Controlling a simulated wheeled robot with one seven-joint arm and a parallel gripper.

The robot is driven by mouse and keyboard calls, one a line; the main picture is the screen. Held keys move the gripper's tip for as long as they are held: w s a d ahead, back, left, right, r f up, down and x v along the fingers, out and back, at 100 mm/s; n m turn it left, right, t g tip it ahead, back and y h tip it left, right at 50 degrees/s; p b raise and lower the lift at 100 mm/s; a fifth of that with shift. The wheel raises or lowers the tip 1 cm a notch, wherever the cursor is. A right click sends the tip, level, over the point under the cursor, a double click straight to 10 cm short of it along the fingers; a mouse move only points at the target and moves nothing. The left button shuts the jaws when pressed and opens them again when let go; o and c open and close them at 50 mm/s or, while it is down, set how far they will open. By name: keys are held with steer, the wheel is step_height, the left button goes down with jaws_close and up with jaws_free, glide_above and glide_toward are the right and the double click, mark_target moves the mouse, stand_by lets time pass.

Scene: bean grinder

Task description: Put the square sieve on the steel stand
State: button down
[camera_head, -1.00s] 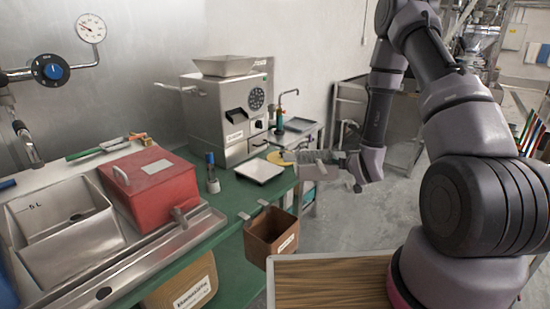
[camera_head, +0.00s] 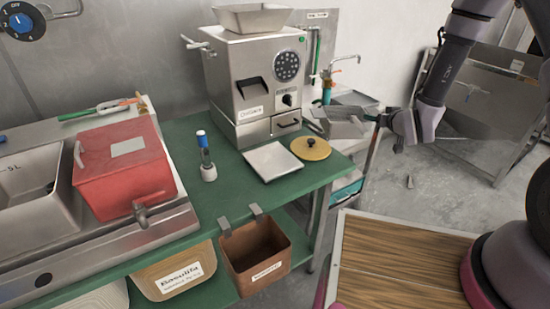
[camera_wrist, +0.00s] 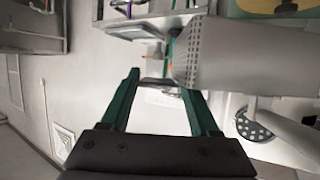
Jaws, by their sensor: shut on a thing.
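My gripper (camera_head: 378,119) is shut on the square sieve (camera_head: 345,124), a grey square pan with perforated sides, and holds it in the air right of the grinder. In the wrist view the sieve (camera_wrist: 245,55) fills the upper right, beyond the green fingers of my gripper (camera_wrist: 160,82). The grip point itself is small and unclear there. I cannot tell for sure which thing is the steel stand. A flat grey steel top (camera_head: 352,98) shows behind the sieve, partly hidden by it. A large steel frame (camera_head: 490,105) stands on the floor at right.
The steel grinder (camera_head: 245,80) stands on the green table (camera_head: 215,210). A white square plate (camera_head: 272,161), a yellow round lid (camera_head: 311,148) and a blue-topped bottle (camera_head: 206,160) are near it. A brown bin (camera_head: 255,258) hangs at the front edge. A red box (camera_head: 122,170) is left.

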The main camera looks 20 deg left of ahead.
steer(key=s+a+n+y, duration=0.1)
steer(key=a, duration=0.2)
steer(key=s+a+r+g, duration=0.1)
steer(key=a, duration=0.3)
steer(key=s+a+n+y, duration=0.1)
steer(key=a, duration=0.3)
steer(key=shift+r+n+y, duration=0.2)
steer(key=shift+n+y, duration=0.1)
steer(key=s+a+r+n+g+y, duration=0.1)
steer(key=s+a, duration=0.2)
steer(key=a, duration=0.3)
steer(key=s+a+r+n+g+y, duration=0.1)
steer(key=s+a+n+y, duration=0.15)
steer(key=a, duration=0.35)
step_height(320, 180, down, 10)
steer(key=s, duration=0.1)
steer(key=shift+a+h, duration=0.3)
steer(key=shift+h, duration=0.05)
steer(key=shift+s+f+m, duration=0.1)
steer(key=shift+f+m, duration=0.05)
steer(key=shift+m, duration=0.1)
steer(key=shift+c, duration=0.6)
jaws_free()
steer(key=shift+f, duration=0.1)
